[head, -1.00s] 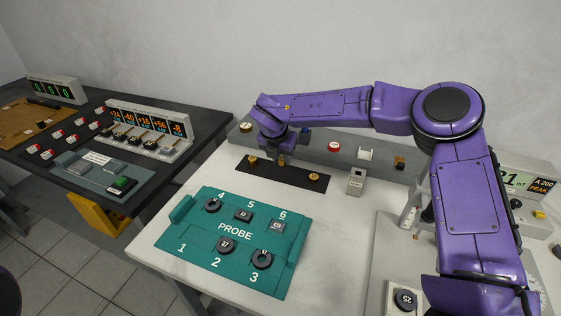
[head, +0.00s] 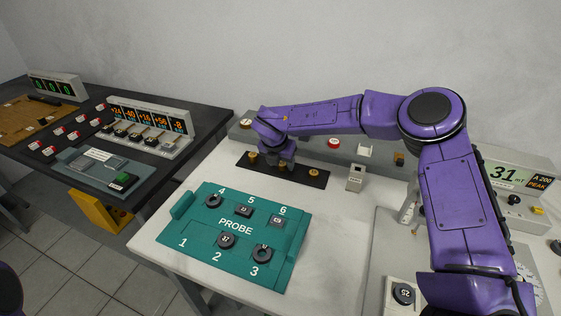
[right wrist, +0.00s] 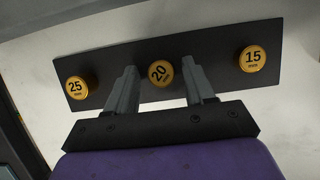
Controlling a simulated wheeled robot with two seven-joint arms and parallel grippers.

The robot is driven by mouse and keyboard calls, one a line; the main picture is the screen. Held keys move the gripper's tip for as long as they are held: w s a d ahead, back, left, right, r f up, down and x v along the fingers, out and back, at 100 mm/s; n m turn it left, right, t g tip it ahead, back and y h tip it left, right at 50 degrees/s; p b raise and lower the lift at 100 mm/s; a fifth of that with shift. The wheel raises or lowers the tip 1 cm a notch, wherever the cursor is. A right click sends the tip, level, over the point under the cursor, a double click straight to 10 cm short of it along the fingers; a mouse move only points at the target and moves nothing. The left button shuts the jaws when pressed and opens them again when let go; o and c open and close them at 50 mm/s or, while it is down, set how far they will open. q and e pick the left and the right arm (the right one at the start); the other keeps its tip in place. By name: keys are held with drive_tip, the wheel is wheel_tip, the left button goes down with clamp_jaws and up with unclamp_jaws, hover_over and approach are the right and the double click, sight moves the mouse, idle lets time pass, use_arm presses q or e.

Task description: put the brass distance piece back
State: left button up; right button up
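A black strip (head: 248,169) on the white bench bears brass distance pieces. In the right wrist view the strip (right wrist: 110,55) shows the round "25 mm" piece (right wrist: 77,88) at left, the "20 mm" piece (right wrist: 160,74) in the middle and the "15 mm" piece (right wrist: 252,58) at right. My right gripper (right wrist: 161,72) is open, its fingers on either side of the 20 mm piece with a gap to each. In the head view my right gripper (head: 282,163) is low over the strip's middle and mostly hides that piece. My left gripper is out of view.
A teal PROBE tray (head: 235,228) with several dark numbered pieces lies in front. A grey block (head: 356,178) stands right of the strip. A grey console (head: 320,146) with buttons runs behind. A meter (head: 515,185) stands at the right. Bench between strip and tray is clear.

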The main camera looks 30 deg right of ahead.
drive_tip(key=shift+d, duration=0.1)
drive_tip(key=shift+r, duration=0.25)
drive_tip(key=v, duration=1.2)
drive_tip(key=shift+b, duration=0.35)
drive_tip(key=shift+f, duration=0.1)
